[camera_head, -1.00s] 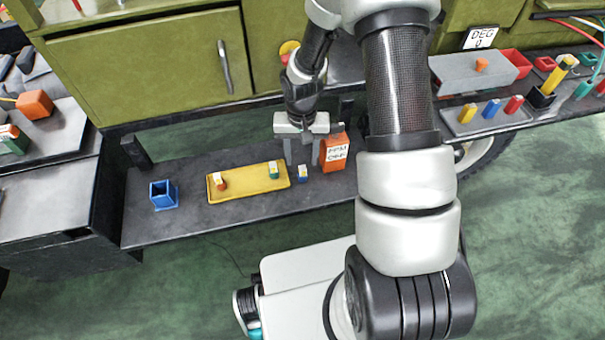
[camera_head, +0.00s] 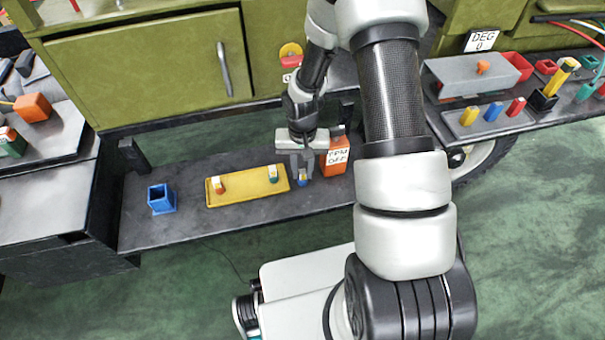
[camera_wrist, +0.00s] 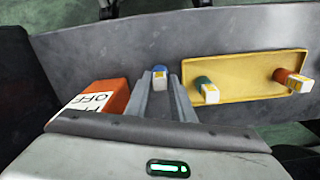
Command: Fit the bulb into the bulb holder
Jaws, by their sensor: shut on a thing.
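A small blue bulb-like piece (camera_head: 303,182) with a yellow and white top stands on the dark shelf, right of the yellow tray. My gripper (camera_head: 302,172) points down with its fingers shut on it. The wrist view shows the blue piece (camera_wrist: 159,72) between the two fingertips (camera_wrist: 161,78). A blue open-topped square box (camera_head: 162,198), which may be the bulb holder, stands at the shelf's left end, away from my gripper. Its inside looks dark and empty.
The yellow tray (camera_head: 245,195) holds a red piece (camera_head: 219,187) and a green piece (camera_head: 273,174) with pale tops. An orange labelled block (camera_head: 337,158) stands close right of my gripper. Bare shelf lies between box and tray. A green cabinet (camera_head: 150,70) is behind.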

